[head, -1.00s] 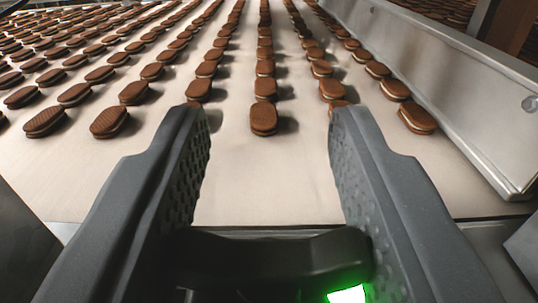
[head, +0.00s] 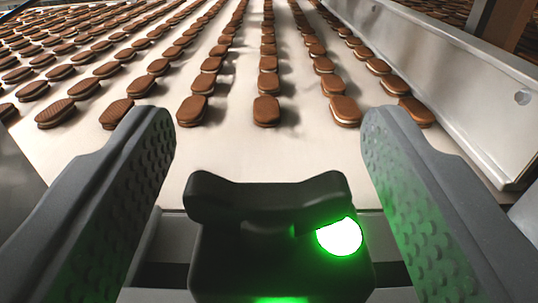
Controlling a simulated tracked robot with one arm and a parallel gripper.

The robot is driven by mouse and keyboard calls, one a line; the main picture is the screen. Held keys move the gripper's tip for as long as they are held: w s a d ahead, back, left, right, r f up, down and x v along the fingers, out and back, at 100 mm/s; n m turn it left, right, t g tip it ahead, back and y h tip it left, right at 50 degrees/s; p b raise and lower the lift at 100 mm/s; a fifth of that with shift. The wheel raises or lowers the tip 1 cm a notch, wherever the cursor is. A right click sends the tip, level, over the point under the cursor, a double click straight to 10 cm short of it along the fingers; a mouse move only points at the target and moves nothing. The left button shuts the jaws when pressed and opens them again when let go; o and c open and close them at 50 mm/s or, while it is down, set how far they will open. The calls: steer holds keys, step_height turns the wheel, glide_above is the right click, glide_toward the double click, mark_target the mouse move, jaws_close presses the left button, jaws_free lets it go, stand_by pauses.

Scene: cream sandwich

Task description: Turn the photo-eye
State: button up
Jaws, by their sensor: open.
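The photo-eye (head: 270,250) is a black block with a wide, raised black top and a bright green light on its right front. It stands at the near end of the belt, low in the middle of the head view. My gripper (head: 268,135) is open, with one grey dimpled finger on each side of the photo-eye. There is a gap between each finger and the photo-eye. Green light falls on the inner face of the right finger. The lower part of the photo-eye is cut off by the frame edge.
A pale conveyor belt (head: 235,150) carries several rows of brown cream sandwiches (head: 266,111) beyond the photo-eye. A metal side rail (head: 430,80) runs along the belt's right side. A metal bar crosses below the belt's near edge.

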steer(key=s, duration=1.2)
steer(key=shift+s+b, duration=0.15)
steer(key=shift+b, duration=0.3)
steer(key=shift+f, duration=0.1)
